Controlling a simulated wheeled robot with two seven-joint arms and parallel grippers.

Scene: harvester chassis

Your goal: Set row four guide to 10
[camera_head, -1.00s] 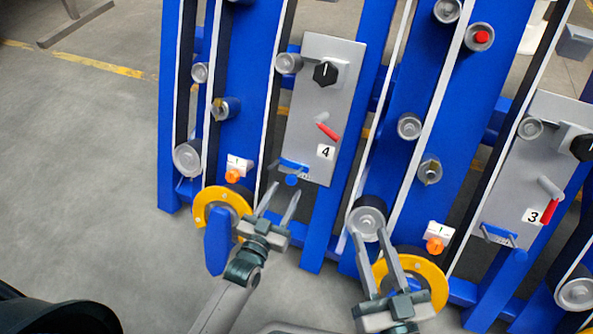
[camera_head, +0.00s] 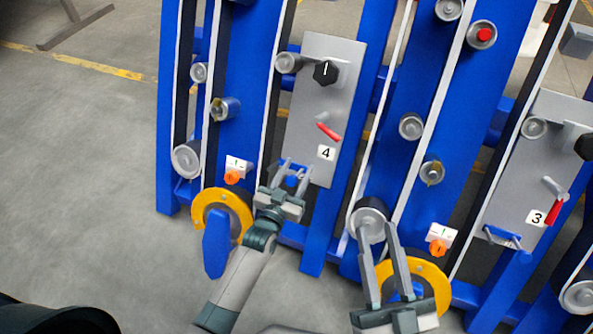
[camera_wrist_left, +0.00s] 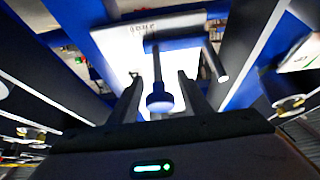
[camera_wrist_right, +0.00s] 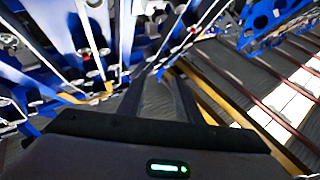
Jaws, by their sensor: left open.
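The row four plate (camera_head: 318,110) is a grey panel labelled 4. It carries a black knob (camera_head: 326,72) and a red lever (camera_head: 328,131). The blue row four guide (camera_head: 293,166) is at its lower end, partly hidden by my left gripper (camera_head: 296,172). In the left wrist view the guide's round-ended blue stem (camera_wrist_left: 159,100) stands between the open fingers of the left gripper (camera_wrist_left: 158,90). I cannot see either finger pressing on it. The scale marks there are too small to read. My right gripper (camera_head: 375,236) is open and empty in front of a lower roller.
The row three plate (camera_head: 525,190), with its own red lever, is at the right. Yellow rings (camera_head: 205,200) and orange knobs (camera_head: 232,177) sit low on the blue frames. A grey roller (camera_head: 369,222) is behind my right gripper. Open floor lies to the left.

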